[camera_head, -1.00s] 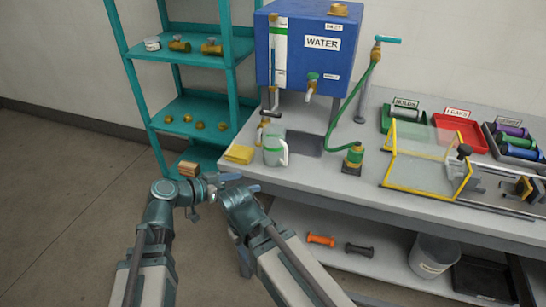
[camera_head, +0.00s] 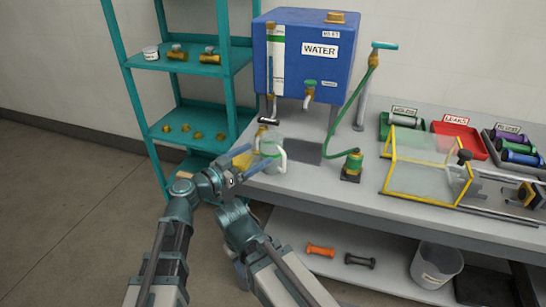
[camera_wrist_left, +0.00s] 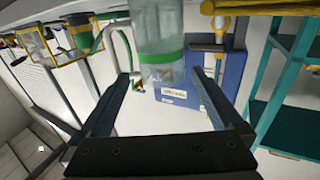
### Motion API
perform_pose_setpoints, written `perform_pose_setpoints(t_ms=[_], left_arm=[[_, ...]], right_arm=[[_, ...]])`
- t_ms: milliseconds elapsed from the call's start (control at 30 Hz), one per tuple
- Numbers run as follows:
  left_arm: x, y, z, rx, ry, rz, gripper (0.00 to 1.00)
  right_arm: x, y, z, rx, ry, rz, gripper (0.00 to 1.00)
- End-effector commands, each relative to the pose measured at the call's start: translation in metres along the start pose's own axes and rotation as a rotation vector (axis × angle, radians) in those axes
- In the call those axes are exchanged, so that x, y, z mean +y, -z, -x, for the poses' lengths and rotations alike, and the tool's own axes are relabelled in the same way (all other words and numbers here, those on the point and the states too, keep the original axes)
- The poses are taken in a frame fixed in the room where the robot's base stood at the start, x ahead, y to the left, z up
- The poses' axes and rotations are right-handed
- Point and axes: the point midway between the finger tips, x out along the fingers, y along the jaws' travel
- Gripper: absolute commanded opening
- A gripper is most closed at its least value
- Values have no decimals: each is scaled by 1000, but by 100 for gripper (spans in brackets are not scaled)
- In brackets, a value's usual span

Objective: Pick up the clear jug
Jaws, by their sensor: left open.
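The clear jug (camera_head: 272,146) stands upright on the bench's left end, under the blue water tank. It has a green band and a white handle on its right side. My left gripper (camera_head: 262,153) is open at the jug's near left side, one finger toward each side of it. In the left wrist view the jug (camera_wrist_left: 160,32) appears upside down, centred just beyond and between the open fingertips (camera_wrist_left: 165,76). I cannot tell whether the fingers touch it. My right gripper is not seen.
The blue water tank (camera_head: 300,68) with taps stands behind the jug. A green hose with a brass fitting (camera_head: 352,165) is to the right. A teal shelf (camera_head: 180,60) stands at the left.

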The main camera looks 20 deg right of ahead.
Motion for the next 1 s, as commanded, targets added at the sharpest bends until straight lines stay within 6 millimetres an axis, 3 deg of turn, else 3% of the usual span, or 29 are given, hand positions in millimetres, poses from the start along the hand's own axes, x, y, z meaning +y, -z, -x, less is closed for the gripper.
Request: perform_pose_setpoints(t_ms=[100, 467, 800, 1000], left_arm=[[0, 0, -12, 0, -1, 0, 100], [-1, -2, -22, 0, -1, 0, 100], [-3, -4, -65, 0, -1, 0, 100], [-2, -4, -65, 0, 1, 0, 100]], right_arm=[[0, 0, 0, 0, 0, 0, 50], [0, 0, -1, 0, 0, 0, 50], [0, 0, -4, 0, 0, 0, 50], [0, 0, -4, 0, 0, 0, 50]])
